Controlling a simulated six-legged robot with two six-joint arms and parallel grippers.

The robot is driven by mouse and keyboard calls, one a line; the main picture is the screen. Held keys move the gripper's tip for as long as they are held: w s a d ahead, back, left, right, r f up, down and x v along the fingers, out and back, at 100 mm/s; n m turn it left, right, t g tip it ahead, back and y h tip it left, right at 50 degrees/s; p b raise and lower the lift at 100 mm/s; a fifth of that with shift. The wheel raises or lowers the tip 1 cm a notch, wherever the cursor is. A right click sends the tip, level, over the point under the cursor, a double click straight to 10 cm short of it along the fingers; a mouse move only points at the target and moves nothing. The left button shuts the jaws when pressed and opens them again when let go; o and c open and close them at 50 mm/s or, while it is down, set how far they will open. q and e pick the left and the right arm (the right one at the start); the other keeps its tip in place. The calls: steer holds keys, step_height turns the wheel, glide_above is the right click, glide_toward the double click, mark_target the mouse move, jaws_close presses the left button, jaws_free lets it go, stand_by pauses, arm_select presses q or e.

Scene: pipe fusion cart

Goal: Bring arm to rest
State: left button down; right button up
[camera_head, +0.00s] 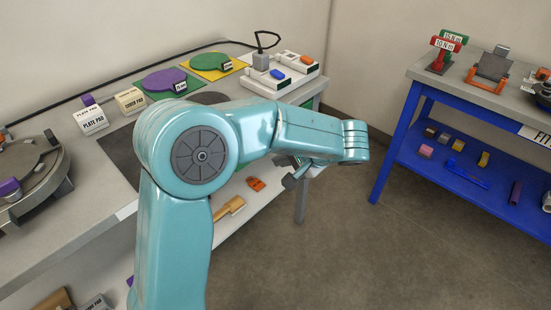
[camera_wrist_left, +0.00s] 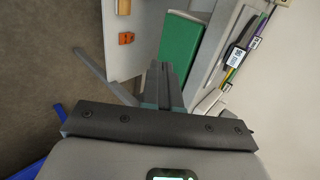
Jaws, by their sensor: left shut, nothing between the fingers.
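My left arm, teal, rises from the bottom of the head view and bends right at its elbow. My left gripper (camera_head: 298,174) is partly hidden behind the forearm, in front of the grey bench's right end. In the left wrist view my left gripper (camera_wrist_left: 160,72) shows its dark fingers closed together with nothing held. Beyond the fingers are a green panel (camera_wrist_left: 182,48) and a pale shelf with an orange piece (camera_wrist_left: 126,38). My right gripper is in neither view.
A blue-framed table (camera_head: 400,125) stands right, with torque tools (camera_head: 447,50) on top. Open floor (camera_head: 330,230) lies between them.

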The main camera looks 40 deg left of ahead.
arm_select(q)
steer(key=shift+r, duration=0.1)
steer(key=s+d+f+m+g+h+p, duration=0.1)
steer(key=s+d+f+h+p, duration=0.25)
steer(key=d+f, duration=0.4)
steer(key=s+d+f+m+g+h+p, duration=0.1)
steer(key=s+d+f+m+h+p, duration=0.1)
steer(key=s+d+f+h, duration=0.5)
steer(key=s+d+f+n+t+h+p, duration=0.2)
steer(key=s+d+f+n+h+p, duration=0.1)
steer(key=s+d+f+n+p, duration=0.2)
step_height(320, 180, down, 3)
steer(key=s+d, duration=0.2)
steer(key=shift+s+f, duration=0.15)
steer(key=shift+s, duration=0.2)
steer(key=shift+d, duration=0.1)
